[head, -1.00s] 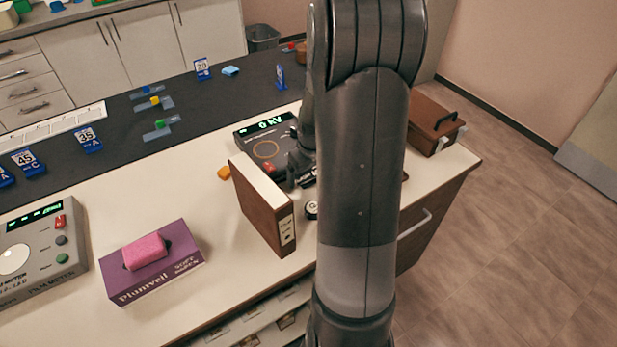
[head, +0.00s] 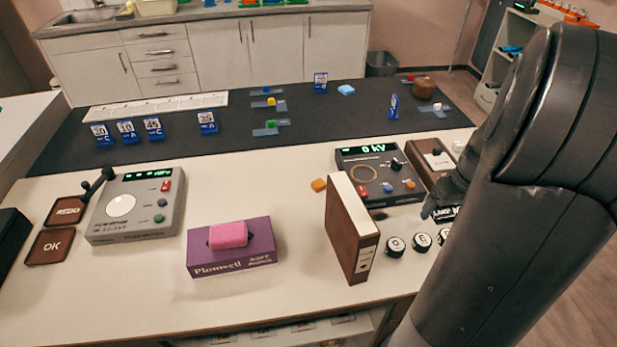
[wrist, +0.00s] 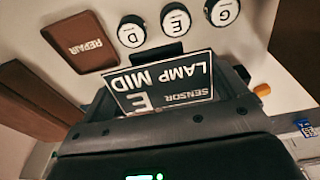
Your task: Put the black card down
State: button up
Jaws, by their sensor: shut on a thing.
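The black card (wrist: 165,84) has white lettering reading SENSOR, LAMP MID and a large E, upside down in the wrist view. My gripper (wrist: 170,105) is shut on it and holds it over the pale counter top. In the head view a strip of the card (head: 446,214) shows beside the dark gripper (head: 438,203), at the counter's right part. Most of the card and the fingertips are hidden there by my arm. I cannot tell whether the card touches the counter.
Round lettered discs (head: 396,246) lie near the card. A brown REPAIR tray (wrist: 80,42) lies beside them. A brown-and-white binder (head: 352,228) stands to the left, and a 0 kV console (head: 375,172) behind. A purple box (head: 232,260) carries a pink block. Counter between box and binder is clear.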

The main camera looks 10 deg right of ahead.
jog(key=w+a+n, duration=0.3)
jog(key=w+a, duration=0.5)
jog(key=w, duration=0.6)
jog(key=n+y, duration=0.1)
jog(key=n, duration=0.5)
send_over(214, 186)
jog(key=shift+g, duration=0.3)
jog(key=f, duration=0.6)
jog(key=shift+s+d+f, duration=0.2)
jog(key=shift+d+f, duration=0.1)
jog(key=shift+d, duration=0.1)
jog(key=shift+a+f, duration=0.1)
jog(key=shift+a, duration=0.05)
jog(key=shift+f, duration=2)
jog(key=shift+f, duration=0.1)
